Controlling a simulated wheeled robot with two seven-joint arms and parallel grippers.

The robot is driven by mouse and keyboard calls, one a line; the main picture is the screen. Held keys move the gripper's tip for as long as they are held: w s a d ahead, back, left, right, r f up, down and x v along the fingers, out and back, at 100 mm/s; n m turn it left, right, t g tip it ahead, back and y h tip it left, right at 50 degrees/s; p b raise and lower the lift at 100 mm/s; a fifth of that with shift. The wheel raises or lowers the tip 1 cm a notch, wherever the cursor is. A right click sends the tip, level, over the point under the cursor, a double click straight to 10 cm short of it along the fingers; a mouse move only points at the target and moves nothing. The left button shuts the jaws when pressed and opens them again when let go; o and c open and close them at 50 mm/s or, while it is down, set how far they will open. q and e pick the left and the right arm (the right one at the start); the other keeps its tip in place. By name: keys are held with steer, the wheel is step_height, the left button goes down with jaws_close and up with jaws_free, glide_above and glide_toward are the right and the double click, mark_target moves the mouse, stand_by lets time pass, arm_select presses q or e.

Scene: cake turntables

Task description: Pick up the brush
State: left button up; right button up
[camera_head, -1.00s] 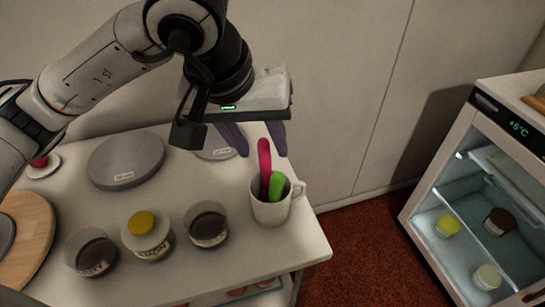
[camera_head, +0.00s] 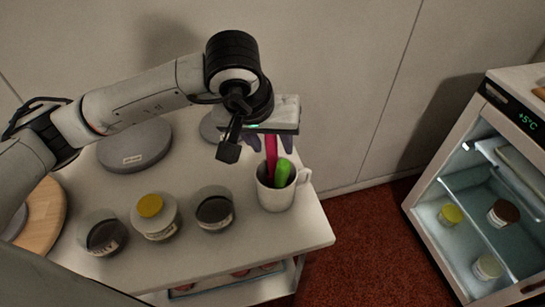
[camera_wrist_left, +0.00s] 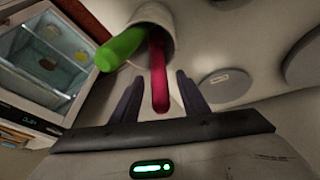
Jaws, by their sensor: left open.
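A white mug (camera_head: 275,198) stands near the right end of the table and also shows in the left wrist view (camera_wrist_left: 152,14). It holds two upright handles, a red-pink one (camera_head: 271,162) and a green one (camera_head: 283,173). Their lower ends are hidden in the mug, so I cannot tell which is the brush. My left gripper (camera_head: 269,143) is open just above and behind the mug. In the left wrist view the red-pink handle (camera_wrist_left: 159,75) lies between the open fingers (camera_wrist_left: 158,84), and the green handle (camera_wrist_left: 121,47) lies outside them, to the left. My right gripper is not in view.
A grey turntable (camera_head: 134,146) and a wooden board (camera_head: 45,215) lie further left. An open lit fridge (camera_head: 430,212) stands at the right, beyond a gap of red floor.

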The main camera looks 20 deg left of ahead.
arm_select(q)
steer(key=shift+c, duration=0.3)
jaws_close()
steer(key=shift+r, duration=0.1)
